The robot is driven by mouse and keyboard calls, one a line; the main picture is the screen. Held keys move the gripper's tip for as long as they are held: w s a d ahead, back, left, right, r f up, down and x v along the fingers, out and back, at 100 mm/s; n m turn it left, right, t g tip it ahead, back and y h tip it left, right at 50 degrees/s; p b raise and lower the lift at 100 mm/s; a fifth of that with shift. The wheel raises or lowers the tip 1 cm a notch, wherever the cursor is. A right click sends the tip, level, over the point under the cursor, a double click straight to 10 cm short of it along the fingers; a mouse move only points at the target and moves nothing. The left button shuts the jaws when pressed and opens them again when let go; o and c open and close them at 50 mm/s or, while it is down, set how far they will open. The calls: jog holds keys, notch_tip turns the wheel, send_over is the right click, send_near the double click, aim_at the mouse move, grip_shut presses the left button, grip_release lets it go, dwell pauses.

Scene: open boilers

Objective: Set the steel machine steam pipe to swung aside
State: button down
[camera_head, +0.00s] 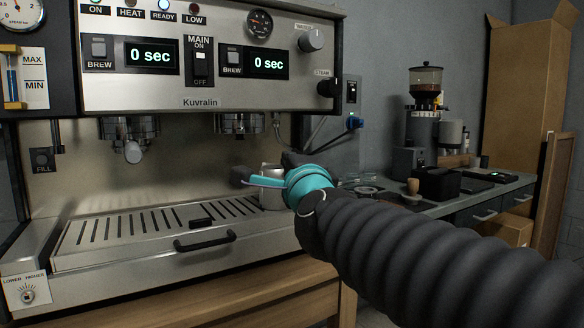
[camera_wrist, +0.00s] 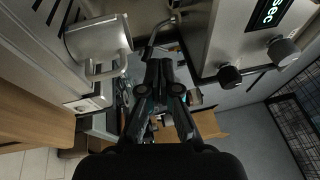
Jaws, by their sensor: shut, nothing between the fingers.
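The steel steam pipe (camera_wrist: 161,32) shows in the wrist view as a short bent tube coming from the machine's panel side. Its lower end runs down to just beside my gripper's fingertips (camera_wrist: 166,66); I cannot tell whether they touch. In the head view a thin pipe (camera_head: 317,131) hangs below the right end of the espresso machine (camera_head: 205,98). My gripper (camera_head: 292,160) is shut and empty there, beside the machine's right side, and partly hides the pipe's lower part.
A steel jug (camera_head: 271,188) stands on the drip tray (camera_head: 150,226) close to my gripper; it also shows in the wrist view with its handle (camera_wrist: 97,40). Knobs (camera_wrist: 284,51) stick out from the panel. A grinder (camera_head: 424,110) stands on the counter at the right.

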notch_tip(320, 180, up, 3)
jog(key=w+a+m+t+h+b, duration=0.25)
jog(key=m+h, duration=0.25)
jog(key=m, duration=0.6)
jog(key=s+a+f+m+g+h, duration=0.1)
jog(key=a+f+m+g+h, duration=0.15)
jog(key=m, duration=0.35)
jog(key=a+f+m+g+h, duration=0.1)
jog(key=f+m+g+h, duration=0.1)
jog(key=m+h, duration=0.35)
jog(key=w+d+m, duration=0.1)
jog(key=w+d, duration=0.4)
jog(key=w, duration=0.7)
jog(key=shift+w+d+y, duration=0.2)
jog(key=shift+y, duration=0.2)
jog(key=shift+f+m, duration=0.1)
jog(key=shift+m, duration=0.15)
jog(key=shift+w+d, duration=0.3)
jog(key=shift+d, duration=0.1)
